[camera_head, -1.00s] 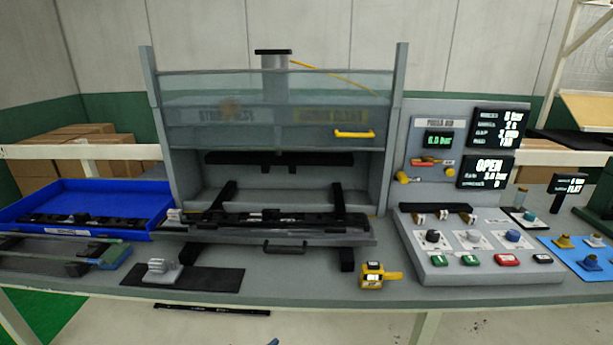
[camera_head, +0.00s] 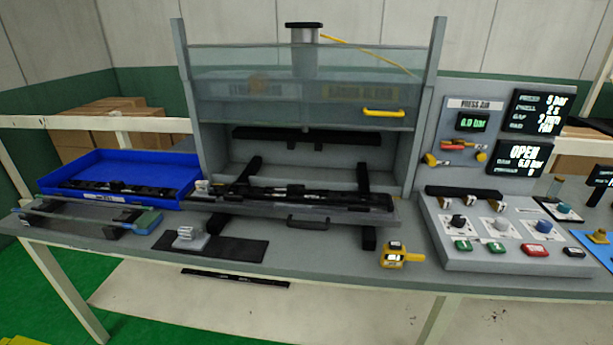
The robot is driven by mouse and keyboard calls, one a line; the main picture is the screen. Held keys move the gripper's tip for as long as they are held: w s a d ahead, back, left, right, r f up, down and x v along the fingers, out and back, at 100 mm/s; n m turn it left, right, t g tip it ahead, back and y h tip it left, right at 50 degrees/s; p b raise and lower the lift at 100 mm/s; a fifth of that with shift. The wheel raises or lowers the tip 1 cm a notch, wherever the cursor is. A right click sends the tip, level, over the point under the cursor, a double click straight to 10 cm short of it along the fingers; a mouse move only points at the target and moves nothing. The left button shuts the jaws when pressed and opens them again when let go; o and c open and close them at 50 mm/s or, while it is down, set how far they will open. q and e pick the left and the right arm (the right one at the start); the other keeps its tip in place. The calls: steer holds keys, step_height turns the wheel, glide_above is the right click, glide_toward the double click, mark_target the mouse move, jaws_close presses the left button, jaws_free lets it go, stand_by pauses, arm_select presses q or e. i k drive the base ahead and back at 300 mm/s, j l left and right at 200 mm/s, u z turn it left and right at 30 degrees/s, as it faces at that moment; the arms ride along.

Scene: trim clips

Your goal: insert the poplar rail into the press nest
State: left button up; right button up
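The press (camera_head: 207,140) stands at the table's back with its clear guard (camera_head: 250,100) raised. Its nest (camera_head: 220,208) is a grey drawer-like plate at the front of the opening, with a dark handle. A long dark rail with clips or blocks lies along the nest (camera_head: 310,197). Another dark rail (camera_head: 130,190) lies in the blue tray (camera_head: 85,165) at the left. I cannot tell by looks which rail is the poplar one. Neither of my grippers is in view.
A low rack with a green-blue-ended bar (camera_head: 145,222) stands front left. A grey clip block (camera_head: 188,238) sits on a black mat (camera_head: 245,248). A yellow tape measure (camera_head: 396,254) lies right of the nest. A control panel (camera_head: 480,262) with buttons is at the right.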

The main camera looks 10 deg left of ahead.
mark_target(355, 213)
steer(key=i+j+z, duration=0.25)
steer(key=i, duration=0.25)
steer(key=i+j+z, duration=0.25)
steer(key=i, duration=0.25)
steer(key=l, duration=0.1)
